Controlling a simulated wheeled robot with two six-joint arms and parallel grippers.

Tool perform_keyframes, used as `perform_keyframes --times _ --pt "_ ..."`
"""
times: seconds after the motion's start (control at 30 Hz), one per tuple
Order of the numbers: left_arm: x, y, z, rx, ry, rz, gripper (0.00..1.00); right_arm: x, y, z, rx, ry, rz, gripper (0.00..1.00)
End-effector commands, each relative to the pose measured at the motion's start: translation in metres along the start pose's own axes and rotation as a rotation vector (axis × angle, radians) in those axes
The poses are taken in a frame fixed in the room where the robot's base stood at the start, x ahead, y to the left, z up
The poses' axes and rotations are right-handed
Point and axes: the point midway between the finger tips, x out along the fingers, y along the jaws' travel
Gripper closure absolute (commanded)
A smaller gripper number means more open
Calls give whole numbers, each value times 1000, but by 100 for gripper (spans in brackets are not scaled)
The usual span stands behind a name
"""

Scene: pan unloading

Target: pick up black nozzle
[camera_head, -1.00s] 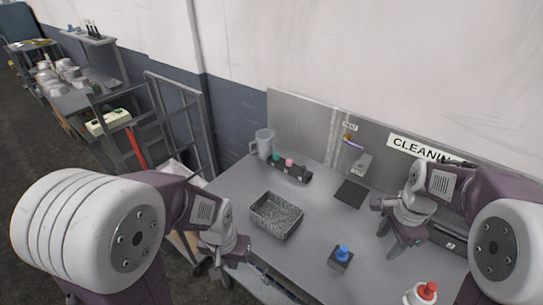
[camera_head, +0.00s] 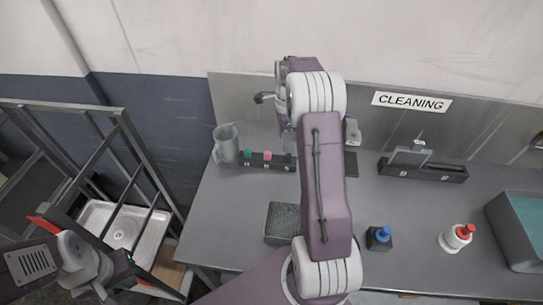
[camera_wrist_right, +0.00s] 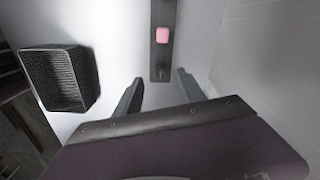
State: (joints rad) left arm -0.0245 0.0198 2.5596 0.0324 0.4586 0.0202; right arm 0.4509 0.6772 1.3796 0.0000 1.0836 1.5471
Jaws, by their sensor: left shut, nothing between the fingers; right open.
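A low black rack (camera_head: 255,160) stands at the back left of the grey table. It holds a green piece (camera_head: 247,153), a pink piece (camera_head: 267,155) and a black nozzle (camera_head: 288,161) at its right end. In the right wrist view the black nozzle (camera_wrist_right: 162,72) stands beyond the pink piece's near side, lined up between my fingertips. My right gripper (camera_wrist_right: 160,78) is open and empty above it; in the head view my right arm largely hides this gripper. My left gripper (camera_head: 108,292) is shut and empty, low at the left, off the table.
A dark mesh basket (camera_head: 283,222) sits in front of the rack, partly behind my arm. A clear jug (camera_head: 226,146) is left of the rack. A blue-topped block (camera_head: 379,238), a red-capped bottle (camera_head: 457,238) and a teal-lined bin (camera_head: 520,228) are at the right. A metal frame (camera_head: 120,130) stands left of the table.

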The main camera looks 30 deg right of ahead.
Motion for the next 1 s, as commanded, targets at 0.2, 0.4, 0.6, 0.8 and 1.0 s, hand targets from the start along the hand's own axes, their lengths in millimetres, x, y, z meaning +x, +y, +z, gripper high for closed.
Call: perform_keyframes --times 0.2,0.4,0.6,0.8,1.0 --pt "-1 0 0 0 0 0 100 6 1 -6 13 0 4 53" --pt "-6 0 0 0 0 0 100 35 1 -6 12 0 4 53" --pt "-9 0 -1 0 0 0 100 45 0 -5 12 0 4 53" --pt "-19 0 -2 0 0 0 100 80 -3 -5 12 0 4 53" --pt "-19 0 -2 0 0 0 100 92 -4 -5 12 0 1 53"
